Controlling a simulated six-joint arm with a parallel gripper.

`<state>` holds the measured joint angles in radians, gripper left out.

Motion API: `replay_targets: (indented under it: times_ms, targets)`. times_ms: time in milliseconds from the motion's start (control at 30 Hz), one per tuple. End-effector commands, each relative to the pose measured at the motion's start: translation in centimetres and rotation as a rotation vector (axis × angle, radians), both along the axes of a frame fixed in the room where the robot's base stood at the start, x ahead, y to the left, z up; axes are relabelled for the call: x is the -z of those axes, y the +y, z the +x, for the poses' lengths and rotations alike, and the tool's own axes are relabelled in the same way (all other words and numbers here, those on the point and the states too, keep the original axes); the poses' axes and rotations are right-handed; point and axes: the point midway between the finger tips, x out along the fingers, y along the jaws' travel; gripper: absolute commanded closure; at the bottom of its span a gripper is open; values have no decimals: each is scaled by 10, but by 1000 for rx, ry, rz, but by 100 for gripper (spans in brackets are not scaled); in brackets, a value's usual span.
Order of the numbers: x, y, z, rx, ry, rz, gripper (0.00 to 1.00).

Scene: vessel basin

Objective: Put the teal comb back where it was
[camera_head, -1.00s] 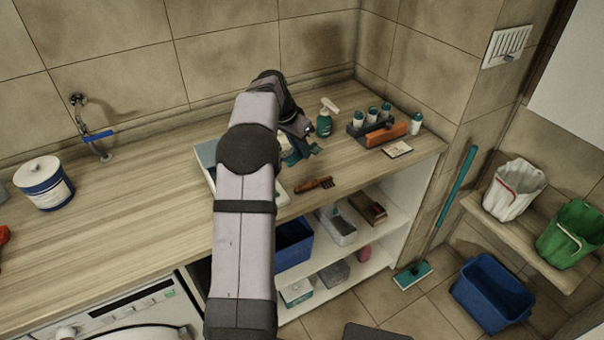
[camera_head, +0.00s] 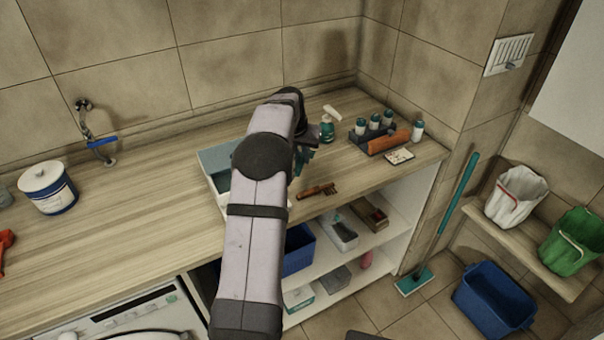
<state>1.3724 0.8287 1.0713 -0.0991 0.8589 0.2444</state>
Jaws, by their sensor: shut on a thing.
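My gripper (camera_head: 305,146) is over the right part of the counter, partly hidden behind my own arm. It is shut on the teal comb (camera_head: 303,158), of which only a small dark teal part shows below the jaws. Whether the comb touches the counter I cannot tell.
A pale blue-grey tray (camera_head: 212,157) lies left of my arm, partly covered by it. A brown brush (camera_head: 317,190) lies near the counter's front edge. A teal spray bottle (camera_head: 327,128) stands behind the gripper. A dark caddy (camera_head: 358,139) with several bottles and a card (camera_head: 399,156) are to the right.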

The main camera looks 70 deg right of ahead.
Motion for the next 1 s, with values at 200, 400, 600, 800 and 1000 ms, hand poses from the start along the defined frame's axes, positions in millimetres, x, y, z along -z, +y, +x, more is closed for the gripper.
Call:
replay_targets:
  times_ms: [200,400,600,800,1000]
  targets:
    - [27,0,0,1,0,2,100]
    - [33,0,0,1,0,-1,100]
    - [49,1,0,0,1,3,100]
    - [68,0,0,1,1,0,100]
    - [70,0,0,1,0,-1,100]
